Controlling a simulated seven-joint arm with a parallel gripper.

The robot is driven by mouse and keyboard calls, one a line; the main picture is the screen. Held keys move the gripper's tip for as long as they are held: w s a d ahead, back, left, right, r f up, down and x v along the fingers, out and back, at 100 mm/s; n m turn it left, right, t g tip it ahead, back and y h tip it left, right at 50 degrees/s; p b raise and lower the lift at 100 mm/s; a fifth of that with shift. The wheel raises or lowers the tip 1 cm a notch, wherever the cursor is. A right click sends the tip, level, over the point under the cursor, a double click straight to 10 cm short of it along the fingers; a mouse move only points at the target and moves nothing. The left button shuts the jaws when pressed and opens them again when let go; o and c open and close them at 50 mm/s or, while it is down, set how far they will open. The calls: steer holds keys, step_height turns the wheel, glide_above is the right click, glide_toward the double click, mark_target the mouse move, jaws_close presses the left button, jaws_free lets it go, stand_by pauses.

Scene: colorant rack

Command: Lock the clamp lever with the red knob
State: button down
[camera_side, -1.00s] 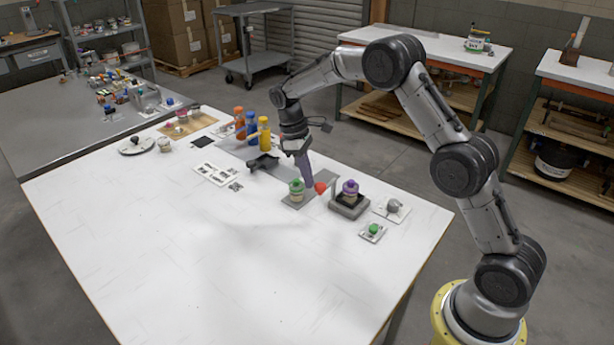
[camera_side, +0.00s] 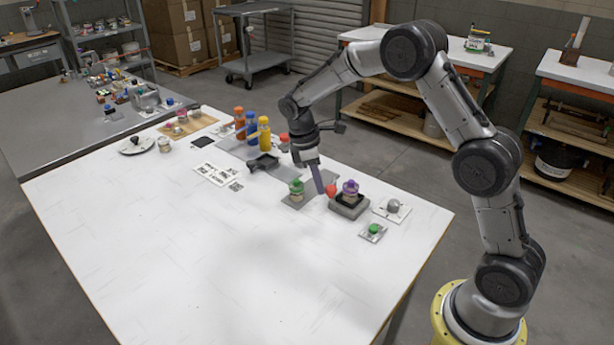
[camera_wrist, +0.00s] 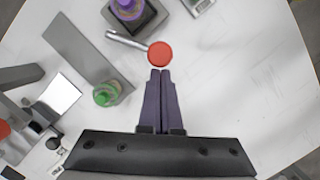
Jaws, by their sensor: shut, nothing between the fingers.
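The red knob (camera_side: 331,190) is on the end of the clamp lever beside the dark square holder (camera_side: 349,208). In the wrist view the red knob (camera_wrist: 160,54) sits at the end of the metal lever (camera_wrist: 126,40), which runs from the holder (camera_wrist: 150,22). A purple-capped container (camera_side: 350,189) stands in the holder. My gripper (camera_side: 321,191) points down just left of the red knob. In the wrist view its purple fingers (camera_wrist: 160,72) are together and empty, their tips close below the knob. Whether they touch it I cannot tell.
A green-capped container (camera_side: 296,190) stands on a grey plate left of my gripper. A green button (camera_side: 374,229) and a grey domed piece (camera_side: 393,207) lie right of the holder. Orange, blue and yellow bottles (camera_side: 263,134) stand behind. The front table is clear.

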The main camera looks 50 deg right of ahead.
steer(key=s+n, duration=0.2)
steer(key=shift+s+d+n+t, duration=0.1)
steer(key=shift+d+n+t, duration=0.2)
steer(key=shift+n, duration=0.1)
steer(key=s+d+n+t, duration=0.1)
steer(key=s+d+n, duration=0.3)
steer(key=n, duration=0.3)
steer(key=shift+s+d+n+t+h, duration=0.25)
steer(key=shift+d+n+t+h, duration=0.05)
steer(key=shift+h, duration=0.1)
